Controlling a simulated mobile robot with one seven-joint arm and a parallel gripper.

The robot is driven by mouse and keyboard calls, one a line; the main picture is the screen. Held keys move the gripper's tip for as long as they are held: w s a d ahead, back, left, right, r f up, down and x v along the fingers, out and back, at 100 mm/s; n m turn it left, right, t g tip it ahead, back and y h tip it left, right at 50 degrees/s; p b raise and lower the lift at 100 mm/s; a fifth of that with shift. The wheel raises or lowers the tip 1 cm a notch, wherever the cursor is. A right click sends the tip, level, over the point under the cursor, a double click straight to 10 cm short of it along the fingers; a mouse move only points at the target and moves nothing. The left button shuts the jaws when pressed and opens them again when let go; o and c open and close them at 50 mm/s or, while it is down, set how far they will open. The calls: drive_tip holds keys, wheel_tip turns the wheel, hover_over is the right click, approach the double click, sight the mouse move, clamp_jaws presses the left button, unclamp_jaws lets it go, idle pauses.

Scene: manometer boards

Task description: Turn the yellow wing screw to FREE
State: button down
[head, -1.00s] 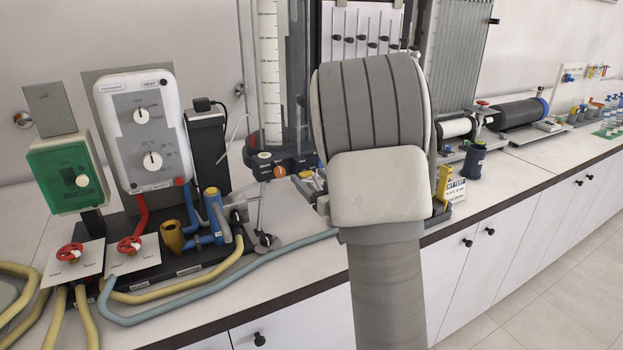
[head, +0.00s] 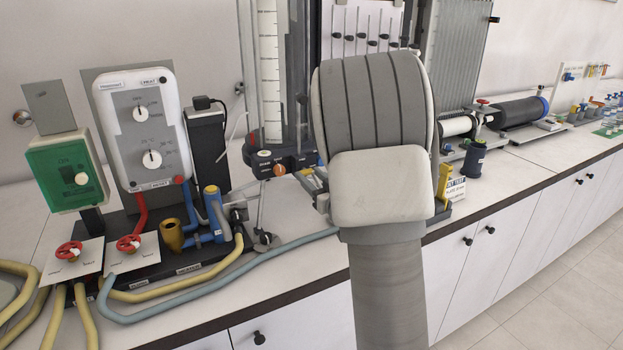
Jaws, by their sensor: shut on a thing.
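My arm fills the middle of the head view and hides the bench behind it. My gripper is hidden behind my arm, so its fingers and anything between them do not show. A yellow upright piece (head: 443,182) shows just to the right of my arm, beside a small printed card. I cannot tell whether it is part of the yellow wing screw. No FREE marking is readable.
A manometer board with a white scale (head: 270,70) stands left of my arm. Further left are a white control box (head: 142,125), a green switch box (head: 70,170), red valve wheels (head: 128,244) and hoses. A dark spool (head: 475,158) stands to the right on the bench.

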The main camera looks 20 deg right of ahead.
drive_tip(key=shift+f+b, duration=0.15)
drive_tip(key=shift+b, duration=0.15)
drive_tip(key=n+b, duration=1.7)
drive_tip(key=b, duration=0.3)
drive_tip(key=shift+b, duration=0.35)
drive_tip(key=shift+r+n, duration=0.2)
drive_tip(key=shift+n, duration=0.3)
drive_tip(key=shift+c, duration=2)
unclamp_jaws()
